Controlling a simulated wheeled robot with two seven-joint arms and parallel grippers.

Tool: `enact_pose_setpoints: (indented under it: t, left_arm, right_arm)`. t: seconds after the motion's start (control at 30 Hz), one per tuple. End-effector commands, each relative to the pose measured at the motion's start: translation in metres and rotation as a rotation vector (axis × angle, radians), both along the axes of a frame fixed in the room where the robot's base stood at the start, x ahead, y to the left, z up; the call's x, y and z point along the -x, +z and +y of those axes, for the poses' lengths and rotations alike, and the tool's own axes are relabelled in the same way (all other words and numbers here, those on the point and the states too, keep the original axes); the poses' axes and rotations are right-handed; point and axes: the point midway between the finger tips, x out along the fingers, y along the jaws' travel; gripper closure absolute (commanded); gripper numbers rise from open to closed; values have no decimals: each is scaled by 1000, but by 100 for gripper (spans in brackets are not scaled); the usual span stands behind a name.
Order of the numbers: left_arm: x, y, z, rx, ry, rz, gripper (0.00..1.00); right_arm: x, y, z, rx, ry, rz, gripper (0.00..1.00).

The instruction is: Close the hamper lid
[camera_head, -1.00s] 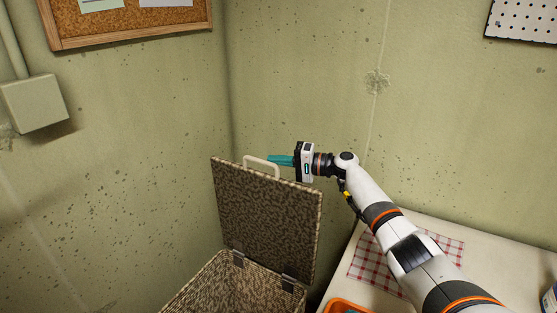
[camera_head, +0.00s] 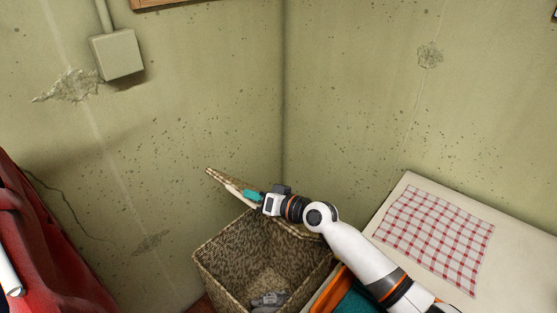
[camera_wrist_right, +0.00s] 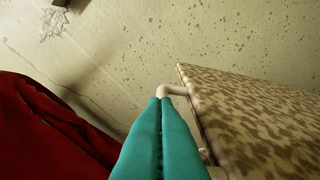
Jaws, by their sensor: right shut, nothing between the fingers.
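The woven brown hamper (camera_head: 225,268) stands in the corner, and its opening shows from above. Its lid (camera_head: 221,178) is raised and shows almost edge-on, tilted over the hamper. The patterned lid face fills the right of the right wrist view (camera_wrist_right: 260,115). A cream handle (camera_head: 236,191) sits on the lid's edge; part of it shows just beyond the fingertips in the wrist view (camera_wrist_right: 176,90). My right gripper (camera_head: 247,194) is shut and empty, its teal fingers beside the handle and lid edge. Whether they touch is unclear. My left gripper is out of view.
Grey cloth (camera_head: 268,299) lies inside the hamper. Red fabric (camera_head: 45,260) hangs at left. Walls stand close behind the hamper.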

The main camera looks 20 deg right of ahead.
Motion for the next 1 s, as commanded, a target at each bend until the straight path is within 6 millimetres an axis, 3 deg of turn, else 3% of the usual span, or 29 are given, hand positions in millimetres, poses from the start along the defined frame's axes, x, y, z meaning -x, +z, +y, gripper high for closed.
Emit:
enact_pose_setpoints:
  t: [0.13, 0.4, 1.0]
  left_arm:
    - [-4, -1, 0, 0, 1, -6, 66]
    - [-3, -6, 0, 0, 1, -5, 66]
    - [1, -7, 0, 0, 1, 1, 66]
  right_arm:
    - [17, -29, 31, 79, 2, -42, 100]
    - [32, -61, 57, 81, 0, -43, 100]
    - [36, -69, 63, 82, -1, -43, 100]
